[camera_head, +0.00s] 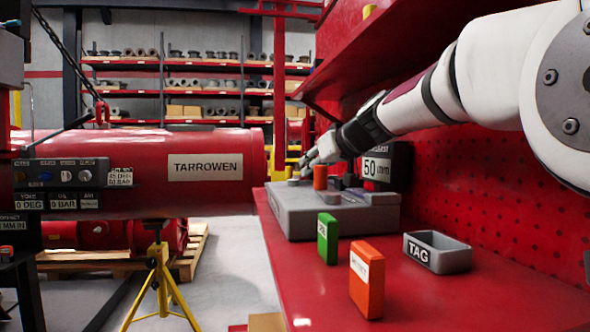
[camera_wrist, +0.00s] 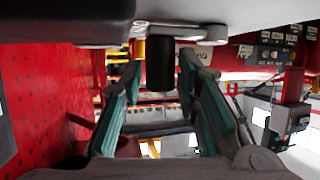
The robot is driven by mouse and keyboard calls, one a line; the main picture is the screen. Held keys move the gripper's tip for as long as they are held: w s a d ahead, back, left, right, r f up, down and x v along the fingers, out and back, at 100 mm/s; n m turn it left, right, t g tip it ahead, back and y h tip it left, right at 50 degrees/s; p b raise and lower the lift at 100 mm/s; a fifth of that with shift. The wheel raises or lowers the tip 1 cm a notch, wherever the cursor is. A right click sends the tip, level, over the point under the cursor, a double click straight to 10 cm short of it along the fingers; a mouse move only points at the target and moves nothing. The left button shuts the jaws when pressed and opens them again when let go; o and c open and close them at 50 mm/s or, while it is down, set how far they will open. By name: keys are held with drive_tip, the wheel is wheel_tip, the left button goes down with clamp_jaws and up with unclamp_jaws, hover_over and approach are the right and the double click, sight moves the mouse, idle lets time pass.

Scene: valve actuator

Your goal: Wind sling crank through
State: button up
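My gripper (camera_head: 316,157) reaches in from the right, just above the grey box (camera_head: 300,222) on the red bench. In the wrist view its two teal-padded fingers (camera_wrist: 160,78) are spread apart. A black upright cylinder (camera_wrist: 160,64), which looks like a crank handle, shows between the fingertips with a gap on each side. A grey bar with rounded ends (camera_wrist: 205,32), possibly the crank arm, lies at the handle's end. In the head view the gripper hides most of this area, and I cannot pick out the crank. An orange-red cylinder (camera_head: 320,177) stands on the grey box.
A green block (camera_head: 327,238), an orange block (camera_head: 366,279) and a grey TAG tray (camera_head: 437,252) sit on the bench (camera_head: 310,290). A red pegboard wall (camera_head: 500,200) borders the right side. The red TARROWEN cylinder (camera_head: 150,185) lies left, with a control panel (camera_head: 60,174).

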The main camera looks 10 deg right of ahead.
drive_tip(key=shift+w+a+f, duration=0.15)
drive_tip(key=shift+w+f, duration=0.05)
drive_tip(key=shift+w, duration=0.2)
clamp_jaws()
drive_tip(key=shift+s+r+p, duration=0.1)
drive_tip(key=shift+p, duration=0.3)
drive_tip(key=shift+m+h+p, duration=0.3)
drive_tip(key=shift+p, duration=0.15)
drive_tip(key=shift+s+m+h+p, duration=0.25)
drive_tip(key=shift+m+h+p, duration=0.15)
drive_tip(key=shift+h+p, duration=0.3)
